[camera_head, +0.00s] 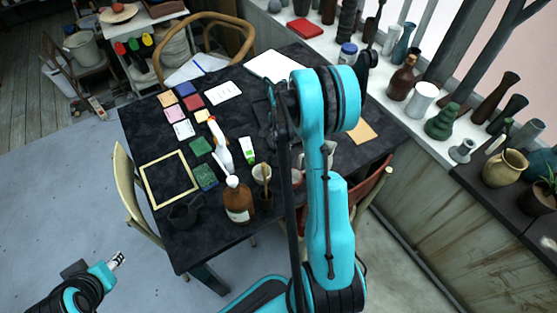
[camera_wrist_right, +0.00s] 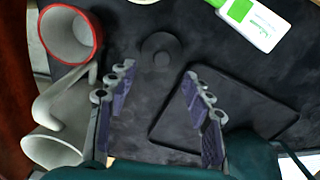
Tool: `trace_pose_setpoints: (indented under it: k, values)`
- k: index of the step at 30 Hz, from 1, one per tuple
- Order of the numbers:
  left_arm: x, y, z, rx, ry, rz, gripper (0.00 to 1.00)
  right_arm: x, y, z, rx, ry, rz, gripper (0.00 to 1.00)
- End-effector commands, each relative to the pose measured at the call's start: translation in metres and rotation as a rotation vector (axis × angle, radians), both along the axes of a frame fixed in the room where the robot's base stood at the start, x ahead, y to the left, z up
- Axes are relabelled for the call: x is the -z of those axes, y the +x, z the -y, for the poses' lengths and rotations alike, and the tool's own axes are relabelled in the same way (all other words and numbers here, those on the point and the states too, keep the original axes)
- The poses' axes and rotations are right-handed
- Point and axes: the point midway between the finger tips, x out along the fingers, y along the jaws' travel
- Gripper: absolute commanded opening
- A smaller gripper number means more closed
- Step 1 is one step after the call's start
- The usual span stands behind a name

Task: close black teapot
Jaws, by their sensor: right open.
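A dark pot-like vessel (camera_head: 185,212), which may be the black teapot, stands at the table's near left corner in the head view; its opening is hard to make out. A round black lid-like piece with a knob (camera_wrist_right: 160,48) lies on the dark table in the right wrist view, ahead of my right gripper (camera_wrist_right: 158,108). That gripper is open and empty, its fingers on either side of bare table. In the head view my right arm hides it. My left gripper (camera_head: 118,259) is left of the table, away from everything; its jaws are too small to read.
A flat black square board (camera_wrist_right: 220,112) lies under the right finger. A red-rimmed cup (camera_wrist_right: 70,35) and pale vessel (camera_wrist_right: 55,120) stand left. A green-and-white tube (camera_wrist_right: 250,18) lies ahead. A brown bottle (camera_head: 238,202) stands near the vessel; a frame (camera_head: 152,184) lies behind it.

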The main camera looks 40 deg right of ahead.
Motion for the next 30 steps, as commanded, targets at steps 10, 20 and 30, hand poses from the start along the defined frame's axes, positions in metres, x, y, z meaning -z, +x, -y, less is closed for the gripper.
trace_pose_setpoints:
  k: [10,20,30]
  values:
    - [0.021,0.000,0.000,0.000,0.000,0.000,0.41,0.040,0.002,-0.009,-0.001,0.000,0.000,0.51]
    - [0.023,0.000,0.000,0.000,0.000,0.000,0.41,0.052,0.001,-0.009,0.000,0.000,0.000,0.51]
    - [0.023,0.000,0.000,0.000,0.000,0.000,0.41,0.052,0.002,-0.009,0.000,0.000,0.000,0.05]
